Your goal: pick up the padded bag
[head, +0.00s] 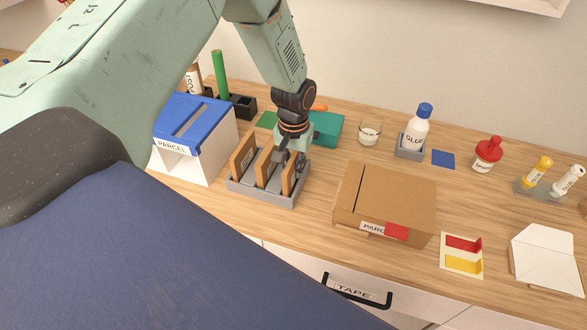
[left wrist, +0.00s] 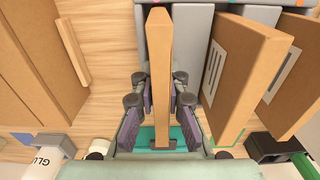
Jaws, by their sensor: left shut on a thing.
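Several brown padded bags stand upright in a grey slotted rack (head: 267,197) on the wooden counter. My left gripper (head: 288,163) reaches down from above onto the rightmost padded bag (head: 293,180). In the left wrist view this bag (left wrist: 159,65) runs edge-on between the two dark finger pads, which press on both its faces. Its lower end still seems to be within the rack, and I cannot tell whether it is lifted. The other bags (head: 243,157) stand to its left, and in the left wrist view a labelled one (left wrist: 238,75) is close beside the right finger. My right gripper is not in view.
A cardboard parcel box (head: 405,195) lies right of the rack. A white bin with a blue lid (head: 205,118) stands to the left. A teal box (head: 327,128) is behind the gripper. A glue bottle (head: 416,130) and a glass jar (head: 370,131) stand farther back.

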